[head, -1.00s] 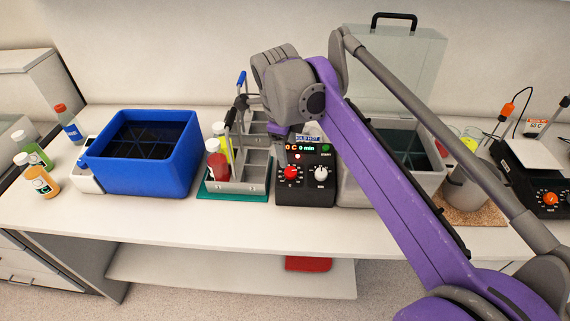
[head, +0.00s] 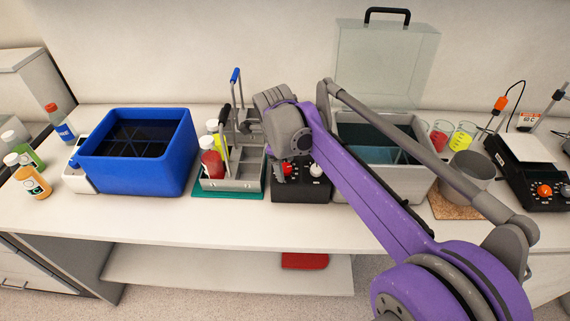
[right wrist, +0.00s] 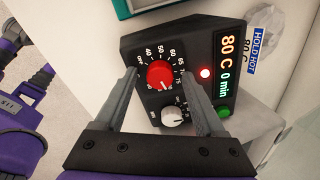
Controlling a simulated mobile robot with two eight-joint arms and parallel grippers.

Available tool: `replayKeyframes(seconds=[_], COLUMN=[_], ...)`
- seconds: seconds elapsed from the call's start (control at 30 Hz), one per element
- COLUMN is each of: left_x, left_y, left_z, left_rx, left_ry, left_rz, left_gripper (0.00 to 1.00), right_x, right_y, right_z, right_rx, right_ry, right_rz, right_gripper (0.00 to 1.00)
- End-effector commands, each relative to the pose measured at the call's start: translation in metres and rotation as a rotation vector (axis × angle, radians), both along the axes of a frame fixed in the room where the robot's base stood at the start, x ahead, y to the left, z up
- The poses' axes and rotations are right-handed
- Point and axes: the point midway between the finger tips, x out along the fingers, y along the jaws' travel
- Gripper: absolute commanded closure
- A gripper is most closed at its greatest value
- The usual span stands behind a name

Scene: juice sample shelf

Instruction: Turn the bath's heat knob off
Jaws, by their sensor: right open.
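The bath (head: 405,183) is a grey tank with a clear lid raised behind it. Its black control box (head: 290,192) stands at its left. The red heat knob (right wrist: 160,75) is on the box face beside a white knob (right wrist: 173,116); both partly show in the head view, the red one (head: 286,169) beside my gripper. The display (right wrist: 226,60) reads 80 C and 0 min. A small red light (right wrist: 205,73) is lit. My right gripper (right wrist: 160,82) is open, its fingers on either side of the red knob; contact cannot be told. My left gripper is not in view.
A grey rack with bottles (head: 232,184) stands left of the control box, and a blue tub (head: 187,170) is farther left. A grey beaker (head: 468,178) and another black device (head: 535,185) are on the right. The table front is clear.

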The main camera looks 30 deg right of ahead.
Motion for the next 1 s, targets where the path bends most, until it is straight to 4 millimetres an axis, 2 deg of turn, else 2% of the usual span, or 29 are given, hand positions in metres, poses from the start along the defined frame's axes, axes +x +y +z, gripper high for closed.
replayKeyframes(seconds=[0.17, 0.57, 1.0], left_x=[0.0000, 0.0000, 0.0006], left_y=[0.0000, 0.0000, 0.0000], left_z=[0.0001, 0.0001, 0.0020], left_rx=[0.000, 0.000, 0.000], left_ry=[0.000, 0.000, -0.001], left_rz=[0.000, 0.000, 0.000], left_gripper=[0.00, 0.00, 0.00], right_x=[0.0001, 0.0001, 0.0001], right_y=[-0.0001, -0.0001, 0.0001], right_z=[0.0001, 0.0004, 0.0008], right_rx=[0.000, 0.000, -0.014], right_ry=[0.000, 0.000, 0.007], right_rz=[0.000, 0.000, 0.057], right_gripper=[0.28, 0.98, 1.00])
